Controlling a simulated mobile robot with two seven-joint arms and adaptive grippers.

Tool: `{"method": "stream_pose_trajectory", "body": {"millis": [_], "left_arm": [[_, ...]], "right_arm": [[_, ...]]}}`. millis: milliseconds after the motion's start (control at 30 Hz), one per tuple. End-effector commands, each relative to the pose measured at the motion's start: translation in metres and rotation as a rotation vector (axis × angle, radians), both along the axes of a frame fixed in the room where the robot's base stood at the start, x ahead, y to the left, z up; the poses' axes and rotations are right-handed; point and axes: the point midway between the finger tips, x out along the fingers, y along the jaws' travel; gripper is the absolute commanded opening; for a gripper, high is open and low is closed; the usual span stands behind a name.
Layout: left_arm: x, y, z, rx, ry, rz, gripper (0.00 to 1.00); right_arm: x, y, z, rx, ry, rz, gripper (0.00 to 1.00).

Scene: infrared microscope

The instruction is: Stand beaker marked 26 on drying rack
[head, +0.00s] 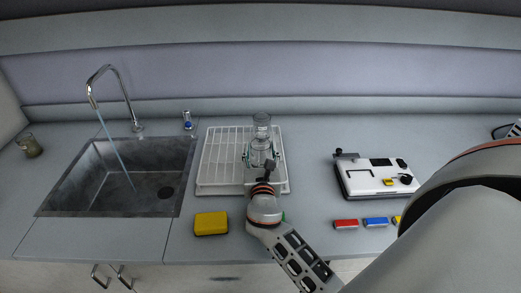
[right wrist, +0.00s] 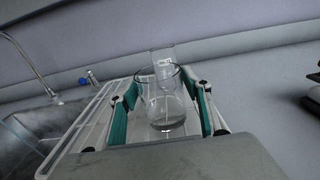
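The white wire drying rack (head: 222,160) stands on the counter right of the sink. My right gripper (head: 261,158) is over its right part, green-padded fingers on either side of a clear glass vessel (head: 260,148). In the right wrist view this vessel (right wrist: 165,110) is upright, wider at the bottom, and narrow gaps show between it and the pads. A second clear glass (head: 262,122) stands behind it, with a pale label (right wrist: 162,62) seen through or above the front rim. The number is too small to read. My left gripper is out of view.
Water runs from the tap (head: 107,70) into the sink (head: 85,185). A glass with brownish contents (head: 29,146) stands far left. A yellow sponge (head: 211,223) lies before the rack. A white device (head: 376,179) and small coloured blocks (head: 346,224) are right. The rack's left half is empty.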

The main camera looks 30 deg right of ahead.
Motion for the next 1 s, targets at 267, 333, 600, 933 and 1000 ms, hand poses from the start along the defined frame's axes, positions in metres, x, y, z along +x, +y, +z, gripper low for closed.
{"method": "stream_pose_trajectory", "body": {"millis": [267, 333, 600, 933, 1000], "left_arm": [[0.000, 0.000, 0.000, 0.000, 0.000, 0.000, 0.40], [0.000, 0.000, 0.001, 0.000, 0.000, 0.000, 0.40], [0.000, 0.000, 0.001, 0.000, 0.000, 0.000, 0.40], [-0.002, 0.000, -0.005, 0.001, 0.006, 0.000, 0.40], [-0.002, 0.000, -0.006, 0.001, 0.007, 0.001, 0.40]], "right_arm": [[0.000, 0.000, 0.001, 0.000, 0.000, 0.000, 0.57], [0.000, 0.000, 0.001, 0.000, -0.001, 0.000, 0.57], [-0.023, 0.014, 0.002, 0.001, 0.002, 0.001, 0.57], [-0.079, 0.049, 0.003, 0.003, 0.001, 0.000, 0.57], [-0.087, 0.054, 0.003, 0.001, 0.002, 0.000, 0.57]]}}
